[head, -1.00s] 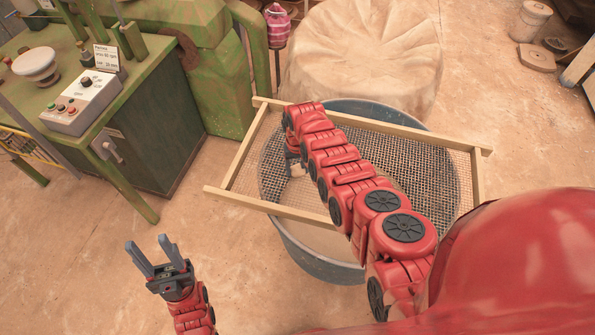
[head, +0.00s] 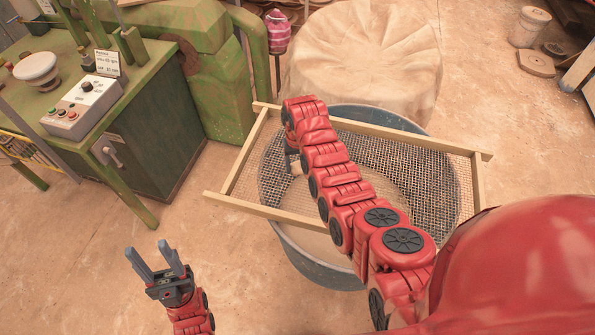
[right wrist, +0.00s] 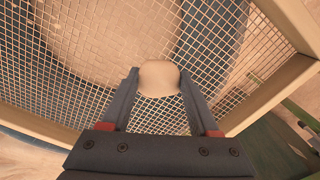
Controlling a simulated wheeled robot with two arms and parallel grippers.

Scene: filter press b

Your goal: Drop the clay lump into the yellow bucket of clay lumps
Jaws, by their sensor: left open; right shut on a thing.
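The pale, rounded clay lump (right wrist: 159,78) shows in the right wrist view between the fingertips of my right gripper (right wrist: 158,84), which is shut on it. The lump is held over the wire mesh of a wood-framed sieve (head: 222,202); its height above the mesh is hard to judge. In the head view my right arm largely hides that gripper. My left gripper (head: 157,262) is open and empty, low at the left over the floor. I cannot make out a yellow bucket of clay lumps in these views.
The sieve lies across a blue-grey tub (head: 318,268). A green machine bench (head: 150,150) with a control box (head: 85,105) stands at left. A cloth-covered mound (head: 360,60) is behind the tub. A pale bucket (head: 530,24) stands far right. Floor at lower left is clear.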

